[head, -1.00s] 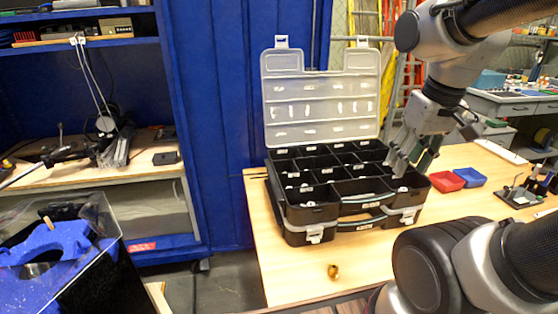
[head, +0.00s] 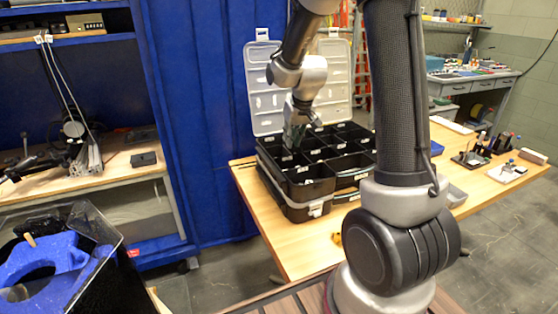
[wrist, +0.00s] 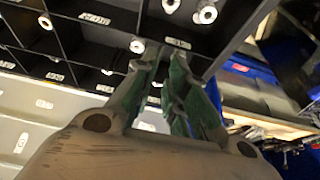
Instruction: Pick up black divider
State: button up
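The black organizer case (head: 310,188) stands on the wooden table with its clear lid (head: 264,90) raised at the back. Thin black dividers (wrist: 143,18) split its tray into several compartments, some with small white-labelled parts. I cannot tell which wall is the black divider of the task. My gripper (head: 292,143) points down at the left part of the tray. In the wrist view its two green-padded fingers (wrist: 168,68) are a little apart, with a narrow gap between them. The fingertips are close to the dividers; contact is unclear. No divider is clearly held.
A small gold object (head: 337,239) lies on the table in front of the case, partly behind my arm. A grey bin (head: 456,196) and a stand with tools (head: 480,152) are to the right. A blue cabinet (head: 200,110) stands close behind on the left.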

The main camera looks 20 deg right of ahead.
aim_at(287, 151)
jog(key=shift+w+f, duration=0.1)
jog(key=shift+w, duration=0.15)
jog(key=shift+w+f, duration=0.2)
jog(key=shift+f, duration=0.1)
jog(key=x, duration=0.6)
jog(key=shift+w+f, duration=0.2)
jog(key=shift+f, duration=0.15)
jog(key=shift+c, duration=0.3)
grip_shut()
